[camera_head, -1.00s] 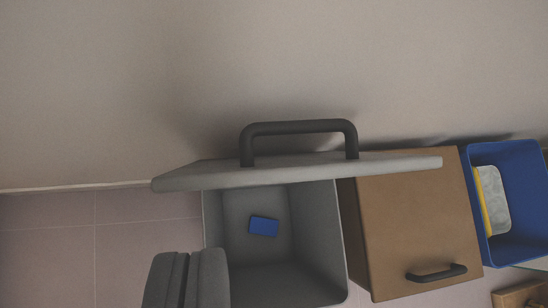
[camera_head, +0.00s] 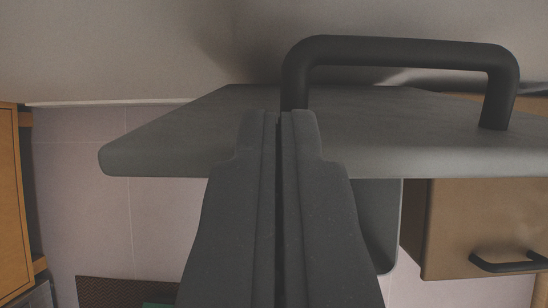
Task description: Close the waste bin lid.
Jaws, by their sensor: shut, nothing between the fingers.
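The waste bin lid (camera_head: 170,140) is a grey slab, raised and standing open toward the wall, with a dark bar handle (camera_head: 400,50) on it. The grey bin (camera_head: 378,225) shows only in part below the lid, behind my gripper. My gripper (camera_head: 281,115) is shut and empty. Its fingertips overlap the lid's face in the picture, just below the left end of the handle. I cannot tell whether they touch the lid. The bin's inside is hidden.
A brown box (camera_head: 455,225) with a dark handle (camera_head: 505,265) stands to the right of the bin. An orange-brown cabinet (camera_head: 12,200) is at the left edge. A dark mat (camera_head: 110,290) lies at the lower left. Tiled floor (camera_head: 85,210) is free left of the bin. The wall is behind the lid.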

